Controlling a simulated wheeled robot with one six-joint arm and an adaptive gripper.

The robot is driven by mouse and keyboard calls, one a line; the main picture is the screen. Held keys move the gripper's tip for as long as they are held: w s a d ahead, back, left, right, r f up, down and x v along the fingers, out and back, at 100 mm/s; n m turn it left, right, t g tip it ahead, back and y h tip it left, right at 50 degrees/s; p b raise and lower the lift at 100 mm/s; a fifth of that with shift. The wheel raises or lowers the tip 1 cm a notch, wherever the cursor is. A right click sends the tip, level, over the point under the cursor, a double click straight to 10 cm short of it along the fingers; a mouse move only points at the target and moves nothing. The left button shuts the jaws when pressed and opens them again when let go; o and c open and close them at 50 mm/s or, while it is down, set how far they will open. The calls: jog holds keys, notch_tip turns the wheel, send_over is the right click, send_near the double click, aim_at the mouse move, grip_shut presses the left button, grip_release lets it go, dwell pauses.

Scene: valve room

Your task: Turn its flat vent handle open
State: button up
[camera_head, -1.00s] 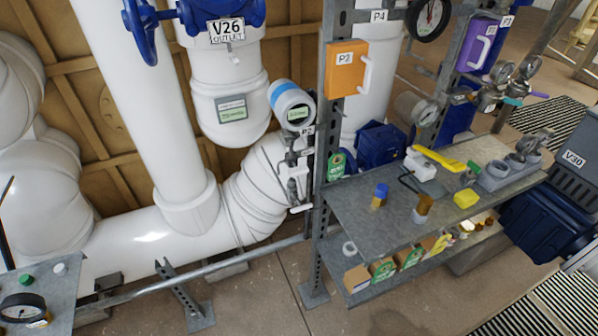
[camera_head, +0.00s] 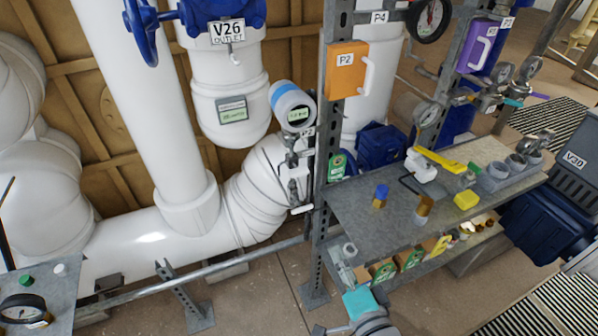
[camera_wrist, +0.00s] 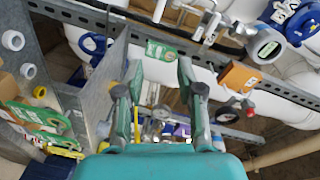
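The grey transmitter with a blue band (camera_head: 292,104) is mounted left of the rack post. Small valve fittings (camera_head: 293,180) hang below it, with a flat pale handle (camera_head: 301,209) at their lower end. It is too small to tell the handle's setting. In the wrist view, the transmitter's round face (camera_wrist: 268,46) is at upper right, with metal fittings (camera_wrist: 208,27) left of it. My gripper (camera_wrist: 160,70) is open and empty there, its two fingers apart. In the head view, my gripper (camera_head: 346,268) is low, beside the lower shelf, below and right of the handle and apart from it.
The upright rack post (camera_head: 319,200) stands just right of the fittings. The metal shelf (camera_head: 355,205) holds bottles, brass parts and a yellow-handled tool. An orange box (camera_head: 347,70) is on the post. A horizontal rail (camera_head: 220,267) runs low.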

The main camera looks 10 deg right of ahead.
aim_at(301, 175)
jog(key=w+a+r+m+y, duration=0.2)
jog(key=w+a+r+m, duration=0.15)
jog(key=w+r, duration=0.55)
jog(key=shift+n, duration=0.25)
jog(key=x, duration=1)
jog(key=shift+a, duration=0.1)
jog(key=shift+c, duration=0.2)
grip_shut()
